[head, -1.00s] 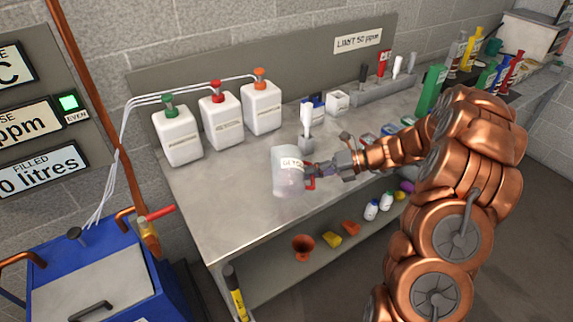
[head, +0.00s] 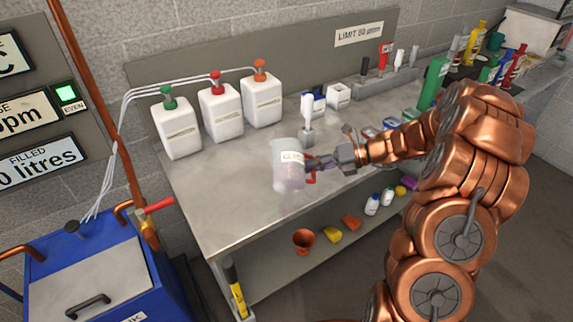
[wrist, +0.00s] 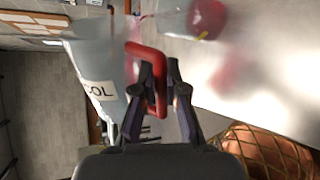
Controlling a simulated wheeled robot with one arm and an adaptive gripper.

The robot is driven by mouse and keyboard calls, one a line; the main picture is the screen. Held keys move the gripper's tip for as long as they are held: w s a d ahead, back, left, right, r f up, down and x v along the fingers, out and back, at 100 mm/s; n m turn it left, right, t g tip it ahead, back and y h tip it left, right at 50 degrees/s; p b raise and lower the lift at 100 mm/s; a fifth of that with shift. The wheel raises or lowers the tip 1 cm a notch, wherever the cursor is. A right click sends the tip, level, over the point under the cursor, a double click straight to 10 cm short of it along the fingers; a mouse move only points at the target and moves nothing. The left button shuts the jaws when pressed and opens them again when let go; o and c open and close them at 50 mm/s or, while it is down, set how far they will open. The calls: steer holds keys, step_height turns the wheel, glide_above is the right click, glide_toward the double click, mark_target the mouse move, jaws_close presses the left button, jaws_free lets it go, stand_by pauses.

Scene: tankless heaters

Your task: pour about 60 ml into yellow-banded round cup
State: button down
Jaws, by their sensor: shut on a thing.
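My gripper (wrist: 160,85) is shut on the red handle (wrist: 142,75) of a translucent jug (wrist: 92,60) with a white label ending in "COL". In the head view the jug (head: 290,172) is held over the front part of the bench, pinkish in its lower part. In the wrist view a clear vessel with red contents (wrist: 207,18) sits at the top edge, with a small yellow mark beside it. It may be the yellow-banded cup, but I cannot tell. A faint pink streak lies between jug and vessel; I cannot tell whether it is liquid flowing. No yellow-banded cup is clear in the head view.
Three white canisters (head: 220,113) with tubes stand at the bench's back left. A white-handled tool (head: 307,120) stands behind the jug. The bench's left front (head: 225,210) is clear. A shelf below holds an orange cup (head: 303,240).

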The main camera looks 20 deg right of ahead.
steer(key=shift+f+b, duration=0.2)
steer(key=shift+b, duration=0.25)
steer(key=shift+n+t, duration=0.3)
steer(key=shift+f+n+t+b, duration=0.1)
steer(key=shift+n+t+b, duration=0.2)
steer(key=shift+b, duration=0.1)
steer(key=shift+f, duration=0.1)
steer(key=shift+w+f+n+t+b, duration=0.15)
steer(key=shift+f+n+t+b, duration=0.2)
steer(key=shift+b, duration=0.45)
steer(key=shift+w+d+n+t+b, duration=0.15)
steer(key=shift+n+t+b, duration=0.2)
steer(key=shift+n+b, duration=0.35)
steer(key=shift+f+b, duration=0.15)
steer(key=shift+b, duration=0.3)
